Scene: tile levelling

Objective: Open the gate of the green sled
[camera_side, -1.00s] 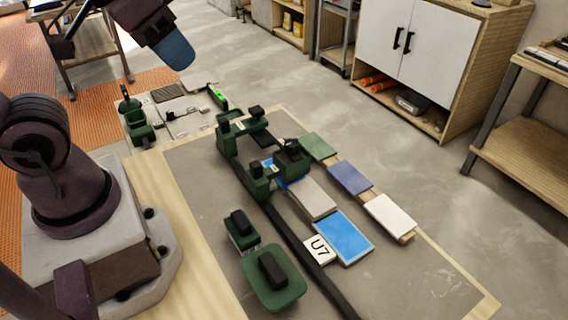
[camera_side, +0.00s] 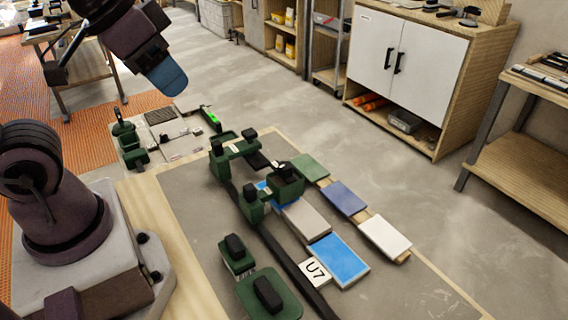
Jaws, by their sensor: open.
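The green sled (camera_side: 250,213) stands on the dark rail on the grey work board, left of the tiles. It has a green frame with black knobs; a black-topped green block (camera_side: 286,180) sits at its right side. Whether its gate is open or shut is too small to tell. My gripper (camera_side: 172,82) shows a blue end at the upper left, high above the board and well away from the sled. It touches nothing that I can see, and its two fingers are not seen apart.
Green, blue and white samples lie farther right. A green trowel-like tool (camera_side: 268,298) and a green block (camera_side: 237,254) lie in front.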

